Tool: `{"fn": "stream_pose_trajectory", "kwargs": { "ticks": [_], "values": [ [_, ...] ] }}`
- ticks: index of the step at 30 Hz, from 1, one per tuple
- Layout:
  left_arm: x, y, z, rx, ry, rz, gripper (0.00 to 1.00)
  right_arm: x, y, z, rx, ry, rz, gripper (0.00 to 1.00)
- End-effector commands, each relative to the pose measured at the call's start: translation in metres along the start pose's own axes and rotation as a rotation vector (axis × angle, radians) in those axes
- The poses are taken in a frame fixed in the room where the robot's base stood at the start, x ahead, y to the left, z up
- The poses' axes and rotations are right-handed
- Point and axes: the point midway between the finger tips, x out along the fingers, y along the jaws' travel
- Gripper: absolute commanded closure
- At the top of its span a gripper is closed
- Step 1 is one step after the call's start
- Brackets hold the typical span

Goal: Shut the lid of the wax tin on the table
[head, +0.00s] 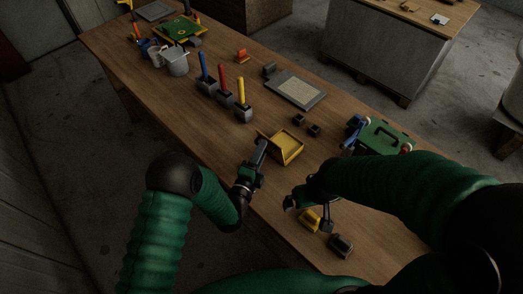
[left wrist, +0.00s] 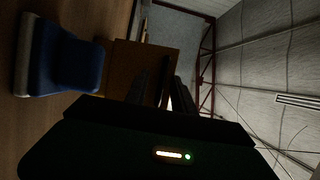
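The yellow wax tin (head: 287,150) stands on the table in the head view, below the middle of the picture. It looks like a shallow open box with its lid raised at its left side. My left gripper (head: 261,147) is at the tin's left edge, close to the raised part; I cannot tell if it touches. In the left wrist view two dark fingers (left wrist: 161,88) stand apart with a gap between them, before a brown panel I cannot identify surely. My right gripper (head: 309,207) is low over the table near a yellow block, dark and partly hidden by my arm.
A green case (head: 385,135) lies right of the tin. Blue, red (head: 223,78) and yellow handled tools stand in holders behind it, with a grey framed panel (head: 296,90). A yellow block (head: 308,219) and a dark block (head: 341,244) lie near the front.

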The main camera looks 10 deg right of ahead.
Motion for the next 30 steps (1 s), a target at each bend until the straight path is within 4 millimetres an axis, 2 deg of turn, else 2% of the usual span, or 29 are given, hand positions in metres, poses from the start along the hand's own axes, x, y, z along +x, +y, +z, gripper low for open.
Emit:
{"fn": "stream_pose_trajectory", "kwargs": {
  "ticks": [1,7,30],
  "values": [
    [-0.0001,-0.0002,0.0002,0.000,0.000,0.000,0.75,0.0000,-0.0001,0.0000,0.000,0.000,0.000,0.00],
    [0.0006,0.0000,-0.0010,0.001,0.000,0.001,1.00,0.0000,-0.0001,-0.0001,0.000,0.000,0.000,0.00],
    [-0.0001,0.0026,-0.0031,-0.001,0.005,0.007,1.00,0.0002,-0.0001,0.0001,0.000,0.000,0.000,0.00]
  ]
}}
